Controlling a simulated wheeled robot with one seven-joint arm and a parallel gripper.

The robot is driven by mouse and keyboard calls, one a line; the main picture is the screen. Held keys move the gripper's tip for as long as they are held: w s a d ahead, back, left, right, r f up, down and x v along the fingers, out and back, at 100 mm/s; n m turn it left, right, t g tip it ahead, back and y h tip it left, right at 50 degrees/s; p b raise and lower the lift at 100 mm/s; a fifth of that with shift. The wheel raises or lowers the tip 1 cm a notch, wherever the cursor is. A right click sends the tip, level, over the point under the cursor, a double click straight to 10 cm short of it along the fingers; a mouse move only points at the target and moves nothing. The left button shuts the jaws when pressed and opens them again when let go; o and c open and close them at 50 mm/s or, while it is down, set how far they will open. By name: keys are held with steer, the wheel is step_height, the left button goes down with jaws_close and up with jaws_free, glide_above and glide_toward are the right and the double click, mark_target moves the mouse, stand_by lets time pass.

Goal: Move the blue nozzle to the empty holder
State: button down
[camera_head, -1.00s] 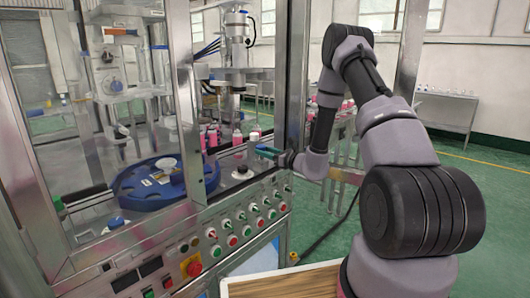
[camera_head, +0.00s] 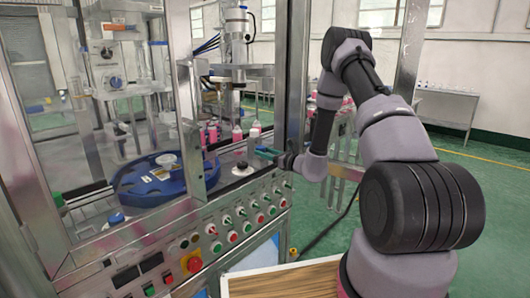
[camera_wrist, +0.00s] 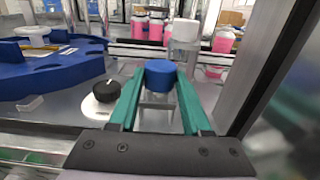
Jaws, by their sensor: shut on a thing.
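My gripper (camera_wrist: 159,76) has two green fingers, shut on the blue nozzle (camera_wrist: 160,72), which looks like a short blue cylinder between the fingertips. A pale grey bracket or stem shows below the nozzle; I cannot tell if it belongs to it. In the head view, my gripper (camera_head: 267,152) is inside the machine opening, above the right end of the metal deck. The nozzle is too small to make out there. I cannot identify the empty holder for sure in either view.
A black knob on a pale disc (camera_wrist: 106,92) is left of my fingers. The blue round table (camera_wrist: 60,68) is farther left. A metal post (camera_wrist: 250,60) rises close on the right.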

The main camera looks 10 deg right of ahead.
steer(key=shift+f, duration=0.5)
steer(key=shift+c, duration=1.4)
jaws_free()
steer(key=v, duration=1)
steer(key=shift+s+d, duration=0.25)
steer(key=shift+s, duration=0.05)
